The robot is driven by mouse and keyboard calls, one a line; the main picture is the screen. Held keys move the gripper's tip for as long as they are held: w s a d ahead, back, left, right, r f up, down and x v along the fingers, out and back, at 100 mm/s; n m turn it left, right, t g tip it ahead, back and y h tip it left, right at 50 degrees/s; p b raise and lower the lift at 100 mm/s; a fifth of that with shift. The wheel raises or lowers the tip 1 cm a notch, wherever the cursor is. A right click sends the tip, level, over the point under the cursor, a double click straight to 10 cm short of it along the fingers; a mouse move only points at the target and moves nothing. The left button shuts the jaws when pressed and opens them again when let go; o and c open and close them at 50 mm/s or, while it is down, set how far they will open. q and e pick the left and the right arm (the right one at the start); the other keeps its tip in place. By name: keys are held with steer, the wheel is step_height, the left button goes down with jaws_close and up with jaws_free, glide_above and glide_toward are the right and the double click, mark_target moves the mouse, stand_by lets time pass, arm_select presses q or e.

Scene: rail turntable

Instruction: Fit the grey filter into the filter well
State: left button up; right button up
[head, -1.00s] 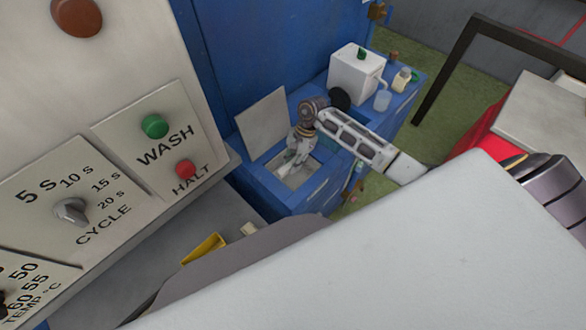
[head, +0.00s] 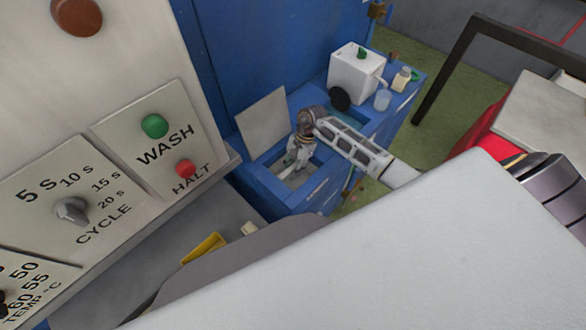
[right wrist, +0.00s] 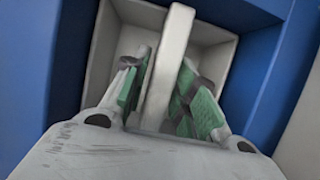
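The filter well is a square, pale-lined recess in the blue cabinet (head: 265,185). Its pale inner wall (right wrist: 104,45) shows in the right wrist view. My right gripper (head: 294,163) points down at the well's mouth. In the right wrist view the right gripper (right wrist: 165,75) has its green-padded fingers drawn in on both sides of a light grey upright piece of the grey filter (right wrist: 172,45); it looks gripped. How deep the filter sits, and whether it touches the well's floor, I cannot tell. My left gripper is out of view.
A grey raised panel (head: 264,117) stands behind the well. A white box (head: 355,72), a clear cup (head: 382,100) and a small jar (head: 402,79) stand farther back on the cabinet. A control panel (head: 150,140) with buttons and a dial is at left.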

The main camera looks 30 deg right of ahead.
steer(key=shift+o, duration=0.7)
steer(key=shift+r, duration=0.2)
steer(key=shift+b+v, duration=0.5)
steer(key=shift+v, duration=5.45)
